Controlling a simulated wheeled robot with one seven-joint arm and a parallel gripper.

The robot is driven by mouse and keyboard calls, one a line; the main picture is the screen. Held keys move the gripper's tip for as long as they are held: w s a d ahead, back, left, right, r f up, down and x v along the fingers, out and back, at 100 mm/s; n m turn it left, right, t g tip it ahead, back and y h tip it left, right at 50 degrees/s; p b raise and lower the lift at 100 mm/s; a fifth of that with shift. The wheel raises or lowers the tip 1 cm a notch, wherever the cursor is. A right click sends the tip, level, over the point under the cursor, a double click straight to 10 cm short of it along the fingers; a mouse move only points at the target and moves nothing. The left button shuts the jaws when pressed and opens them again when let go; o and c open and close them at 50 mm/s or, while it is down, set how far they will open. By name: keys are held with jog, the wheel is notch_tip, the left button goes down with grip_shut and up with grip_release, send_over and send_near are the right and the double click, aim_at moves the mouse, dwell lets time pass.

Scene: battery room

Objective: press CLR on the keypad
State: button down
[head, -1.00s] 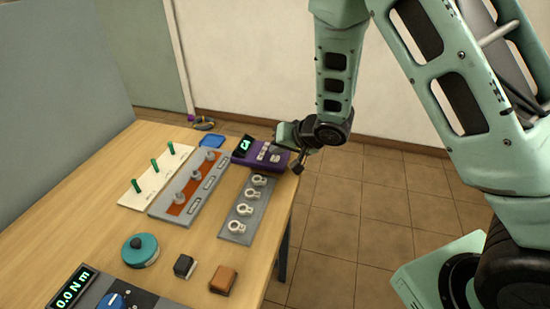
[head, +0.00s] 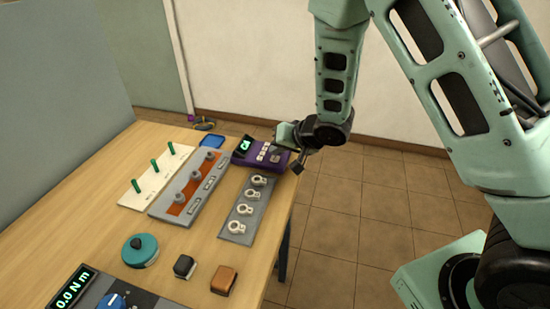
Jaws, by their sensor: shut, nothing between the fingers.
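The purple keypad (head: 259,155) lies near the far right edge of the table. It has a small display with green characters and several pale keys; the key labels are too small to read. My gripper (head: 299,168) is at the keypad's right end, pointing down, with its fingers shut and empty. I cannot tell whether the fingertips touch the keypad or hang just above or beside it. My wrist covers part of the keypad's far right side.
A grey plate with white rings (head: 248,210), a grey and orange rack (head: 189,186) and a white board with green pegs (head: 155,176) lie nearby. A teal knob (head: 140,250), black block (head: 184,266), brown block (head: 223,280) and torque display (head: 72,287) stand nearer.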

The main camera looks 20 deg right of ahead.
aim_at(278, 160)
jog(key=shift+f, duration=0.15)
dwell(0.3)
jog(key=shift+f, duration=0.3)
jog(key=shift+f+b, duration=0.45)
jog(key=shift+b, duration=0.05)
dwell(0.5)
jog(key=shift+r, duration=0.1)
jog(key=shift+r+p, duration=0.8)
jog(key=shift+p, duration=0.05)
notch_tip(278, 160, up, 5)
jog(key=p, duration=0.4)
jog(key=shift+p, duration=0.35)
